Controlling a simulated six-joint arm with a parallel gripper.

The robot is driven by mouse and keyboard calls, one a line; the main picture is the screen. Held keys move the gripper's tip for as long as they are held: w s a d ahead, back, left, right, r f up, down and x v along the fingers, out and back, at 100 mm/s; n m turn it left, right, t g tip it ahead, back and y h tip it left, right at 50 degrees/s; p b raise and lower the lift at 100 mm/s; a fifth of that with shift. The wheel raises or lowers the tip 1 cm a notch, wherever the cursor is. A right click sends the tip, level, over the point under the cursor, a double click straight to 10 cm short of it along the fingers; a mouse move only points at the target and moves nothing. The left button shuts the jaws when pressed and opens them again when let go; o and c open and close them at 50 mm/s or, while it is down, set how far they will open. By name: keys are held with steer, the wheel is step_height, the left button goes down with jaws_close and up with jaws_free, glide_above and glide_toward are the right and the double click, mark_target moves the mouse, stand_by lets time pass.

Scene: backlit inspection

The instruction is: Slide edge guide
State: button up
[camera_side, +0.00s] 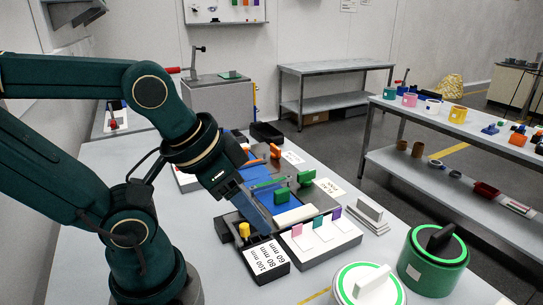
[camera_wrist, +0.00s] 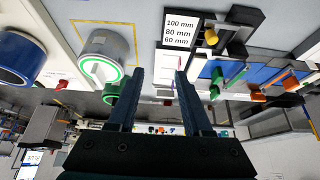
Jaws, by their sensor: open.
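A fixture with a blue surface (camera_side: 275,217) lies on the grey table, with green blocks (camera_side: 307,178) and an orange block (camera_side: 275,151) on it. A yellow knob (camera_side: 244,230) stands at its near left corner, beside a dark block with a 60, 80 and 100 mm label (camera_side: 266,258). I cannot tell for certain which part is the edge guide. My gripper (camera_side: 264,224) is over the fixture's near end and hides part of it. In the wrist view, the fingers (camera_wrist: 160,74) are apart with nothing held; the yellow knob (camera_wrist: 211,37) is outside them, at right.
A white block with pink, green and purple tabs (camera_side: 330,243) is right of the label. A green canister (camera_side: 434,275) and a white-handled, green-ringed container (camera_side: 345,292) stand at front right. A white handled piece (camera_side: 370,211) lies behind them.

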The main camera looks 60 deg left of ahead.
steer(key=shift+s+f, duration=0.1)
steer(key=shift+s, duration=0.1)
jaws_close()
steer(key=w+a+r+m+g, duration=0.2)
steer(key=w+r, duration=0.1)
steer(key=r, duration=0.4)
steer(key=w+a+g, duration=0.4)
steer(key=w+a, duration=0.5)
steer(key=w, duration=0.1)
steer(key=a+f, duration=0.1)
steer(key=f, duration=0.4)
steer(key=s+a+f+n+g, duration=0.1)
steer(key=a+f, duration=0.1)
steer(key=f, duration=0.4)
steer(key=s+a+f+n+g, duration=0.1)
steer(key=f, duration=0.5)
steer(key=shift+a, duration=0.35)
steer(key=shift+s, duration=1.4)
